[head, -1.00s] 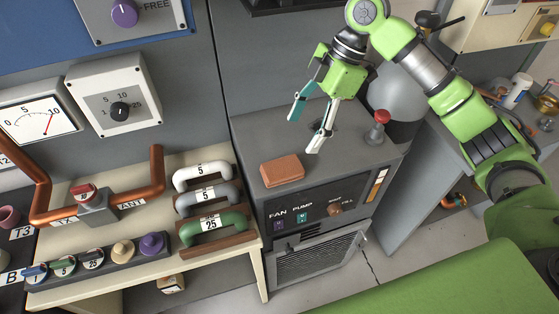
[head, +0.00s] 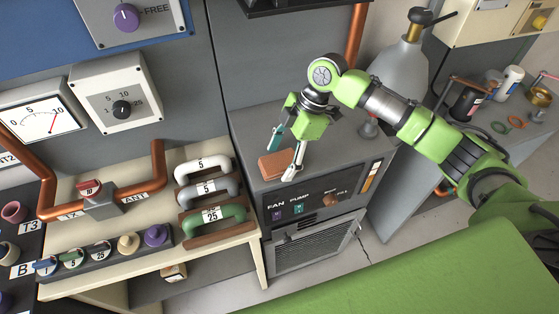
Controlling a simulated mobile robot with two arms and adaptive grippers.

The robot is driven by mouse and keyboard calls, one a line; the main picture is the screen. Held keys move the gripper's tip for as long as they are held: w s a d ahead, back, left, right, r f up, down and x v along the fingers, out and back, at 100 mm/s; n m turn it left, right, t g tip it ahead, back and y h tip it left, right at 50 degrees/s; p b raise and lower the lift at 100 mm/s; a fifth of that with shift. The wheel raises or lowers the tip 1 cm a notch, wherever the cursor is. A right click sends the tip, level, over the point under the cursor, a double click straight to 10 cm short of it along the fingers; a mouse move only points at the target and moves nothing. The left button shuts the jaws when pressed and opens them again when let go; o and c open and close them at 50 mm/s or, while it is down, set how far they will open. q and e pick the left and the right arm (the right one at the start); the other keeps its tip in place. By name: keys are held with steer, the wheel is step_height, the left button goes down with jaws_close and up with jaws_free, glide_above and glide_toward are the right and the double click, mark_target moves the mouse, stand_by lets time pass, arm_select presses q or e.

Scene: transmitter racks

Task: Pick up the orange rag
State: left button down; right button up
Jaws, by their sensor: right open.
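The orange rag (head: 273,168) is a small folded, brick-like block lying flat on top of the grey cabinet (head: 243,125). My right gripper (head: 282,161) is open over the rag's right part, one finger behind it and the other at its front right edge. The gripper partly covers the rag. I cannot tell whether the fingers touch it. My left gripper is not in view.
A grey cylinder (head: 400,72) stands behind. To the left, a bench holds several handles (head: 214,214) and knobs. A cluttered shelf (head: 525,155) is at right.

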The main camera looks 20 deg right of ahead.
stand_by(0.4)
steer(key=shift+f, duration=0.15)
steer(key=shift+c, duration=0.4)
steer(key=c, duration=1)
